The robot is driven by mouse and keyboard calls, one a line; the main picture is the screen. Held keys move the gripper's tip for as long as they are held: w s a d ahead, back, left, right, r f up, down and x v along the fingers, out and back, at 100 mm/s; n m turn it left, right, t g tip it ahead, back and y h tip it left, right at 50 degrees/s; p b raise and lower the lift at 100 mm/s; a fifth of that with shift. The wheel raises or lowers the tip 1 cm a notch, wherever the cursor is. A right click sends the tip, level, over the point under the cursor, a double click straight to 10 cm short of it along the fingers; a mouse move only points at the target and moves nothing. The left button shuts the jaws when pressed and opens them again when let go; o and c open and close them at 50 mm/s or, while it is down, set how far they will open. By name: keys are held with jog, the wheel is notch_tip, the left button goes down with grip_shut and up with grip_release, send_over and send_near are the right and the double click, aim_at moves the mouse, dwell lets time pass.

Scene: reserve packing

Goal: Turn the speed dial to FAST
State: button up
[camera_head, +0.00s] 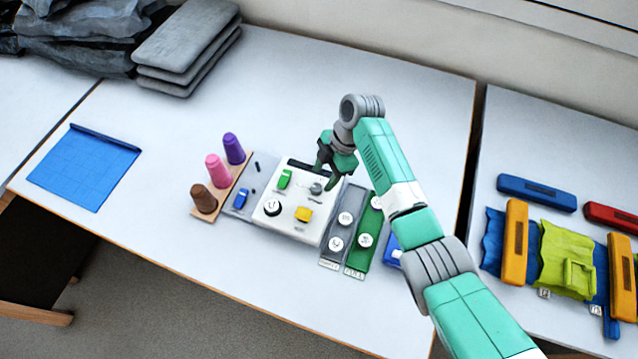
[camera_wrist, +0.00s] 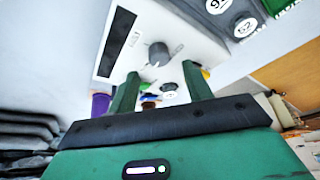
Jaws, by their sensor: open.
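A white control panel (camera_head: 296,233) lies on the table, with a grey round dial (camera_head: 316,188) near its upper right. In the wrist view the grey dial (camera_wrist: 158,52) sits just beyond my fingertips, with a small grey pointer mark beside it. I take it as the speed dial, but its lettering is too small to read. A second, dark-rimmed dial (camera_head: 272,207) is at the panel's left. My gripper (camera_head: 328,172) is open above the panel's upper right edge. In the wrist view its fingers (camera_wrist: 162,82) are apart, with nothing between them; they appear apart from the dial.
A blue mat (camera_head: 85,168) lies far left.

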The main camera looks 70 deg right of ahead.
aim_at(317, 187)
jog(key=x, duration=0.4)
jog(key=shift+w+a+f+b, duration=0.1)
jog(key=shift+f+b, duration=0.25)
jog(key=c, duration=1)
jog(key=shift+r, duration=0.1)
